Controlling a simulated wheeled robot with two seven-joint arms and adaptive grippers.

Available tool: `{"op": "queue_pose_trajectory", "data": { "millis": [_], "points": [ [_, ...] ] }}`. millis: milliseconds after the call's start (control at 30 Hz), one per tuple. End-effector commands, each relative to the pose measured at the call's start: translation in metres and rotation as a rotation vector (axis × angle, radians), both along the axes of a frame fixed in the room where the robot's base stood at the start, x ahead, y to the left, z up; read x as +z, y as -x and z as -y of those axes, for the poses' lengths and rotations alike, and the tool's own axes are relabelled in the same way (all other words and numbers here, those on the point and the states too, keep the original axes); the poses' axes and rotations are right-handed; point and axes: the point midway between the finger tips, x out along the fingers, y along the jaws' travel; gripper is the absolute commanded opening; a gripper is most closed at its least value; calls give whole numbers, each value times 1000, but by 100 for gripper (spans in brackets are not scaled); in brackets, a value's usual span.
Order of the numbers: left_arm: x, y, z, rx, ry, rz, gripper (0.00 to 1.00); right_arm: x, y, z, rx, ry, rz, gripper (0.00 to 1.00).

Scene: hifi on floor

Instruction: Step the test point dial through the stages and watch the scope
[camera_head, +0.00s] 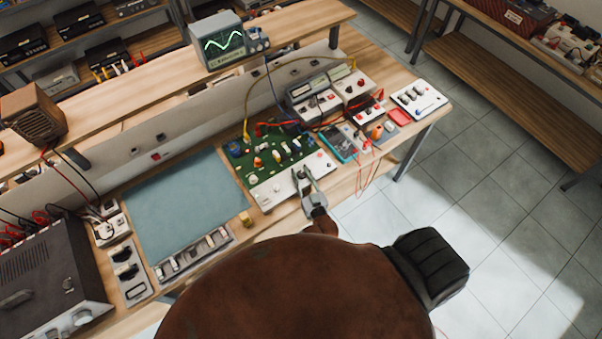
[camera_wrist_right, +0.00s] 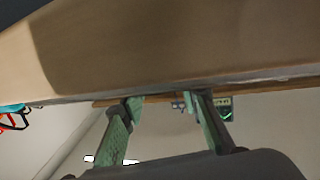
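The scope (camera_head: 223,42) stands on the raised shelf at the back of the bench, with a bright green wave on its dark screen. The green circuit board (camera_head: 262,150) lies on the bench, with small coloured parts and wires on it and a pale panel (camera_head: 276,188) along its front. I cannot make out the test point dial; my gripper covers part of this panel. My right gripper (camera_head: 302,176) is over the panel's front edge. Its fingers also show in the right wrist view (camera_wrist_right: 160,105), apart with nothing between them. My left gripper is not in view.
A blue-grey mat (camera_head: 185,205) lies left of the board. Instruments, a teal meter (camera_head: 338,145) and loose leads crowd its right side. A yellow cable (camera_head: 262,85) arches behind it. A dark power unit (camera_head: 48,280) stands at front left. Tiled floor is open at right.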

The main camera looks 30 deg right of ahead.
Motion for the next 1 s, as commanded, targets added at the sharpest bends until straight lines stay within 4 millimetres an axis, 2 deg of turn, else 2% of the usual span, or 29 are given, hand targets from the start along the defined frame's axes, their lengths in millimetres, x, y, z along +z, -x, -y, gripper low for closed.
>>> {"op": "queue_pose_trajectory", "data": {
  "millis": [100, 467, 567, 800, 1000],
  "points": [
    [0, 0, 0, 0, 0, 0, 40, 0, 0, 0, 0, 0, 0, 39],
    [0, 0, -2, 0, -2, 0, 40, -1, 6, 0, -1, 1, -2, 39],
    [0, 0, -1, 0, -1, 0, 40, -2, 19, -2, -2, 1, -3, 39],
    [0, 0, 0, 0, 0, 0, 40, -2, 69, -10, -1, 0, -4, 39],
    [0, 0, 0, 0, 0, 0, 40, -1, 102, -16, -1, 1, -2, 39]
  ]
}}
